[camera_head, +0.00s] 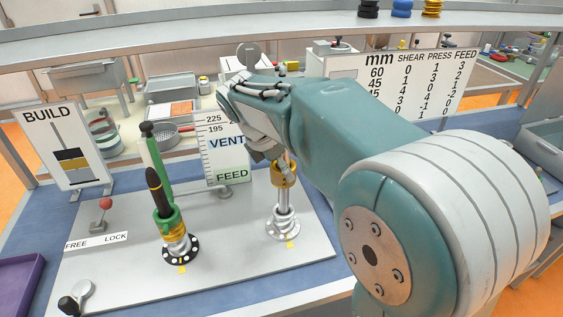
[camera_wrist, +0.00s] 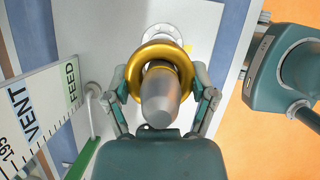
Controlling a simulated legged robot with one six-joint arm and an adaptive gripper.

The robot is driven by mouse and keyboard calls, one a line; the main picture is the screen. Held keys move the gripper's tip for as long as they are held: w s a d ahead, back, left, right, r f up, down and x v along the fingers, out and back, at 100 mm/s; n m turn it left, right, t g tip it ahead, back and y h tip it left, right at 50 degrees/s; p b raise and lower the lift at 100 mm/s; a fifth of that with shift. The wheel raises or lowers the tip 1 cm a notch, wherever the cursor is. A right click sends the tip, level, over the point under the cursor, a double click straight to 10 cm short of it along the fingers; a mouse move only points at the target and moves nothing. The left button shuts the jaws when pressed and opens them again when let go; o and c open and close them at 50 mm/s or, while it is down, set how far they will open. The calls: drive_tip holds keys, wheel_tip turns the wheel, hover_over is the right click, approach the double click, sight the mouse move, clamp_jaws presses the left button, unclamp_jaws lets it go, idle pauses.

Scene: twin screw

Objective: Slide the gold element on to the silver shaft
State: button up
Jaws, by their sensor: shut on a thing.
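The gold element (camera_head: 284,174) is a ring held in my gripper (camera_head: 284,163), at the upper part of the silver shaft (camera_head: 284,200). In the wrist view the gold element (camera_wrist: 161,60) sits between the two fingers of my gripper (camera_wrist: 163,88). The silver shaft (camera_wrist: 159,97) shows through its opening, its rounded tip toward the camera, so the ring is around the shaft. The shaft stands upright on a round silver flange (camera_head: 283,226); bare shaft shows between ring and flange. My fingers are partly hidden by my arm in the head view.
A dark shaft (camera_head: 155,180) with green and gold elements stands to the left, with a green rod (camera_head: 154,152) beside it. The VENT/FEED scale board (camera_head: 221,150) stands close behind. A BUILD sign (camera_head: 65,145), red-knobbed lever (camera_head: 106,204) and purple tray (camera_head: 20,282) are at left.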

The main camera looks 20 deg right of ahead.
drive_tip(key=o, duration=1.2)
drive_tip(key=shift+o, duration=0.2)
drive_tip(key=shift+r, duration=0.1)
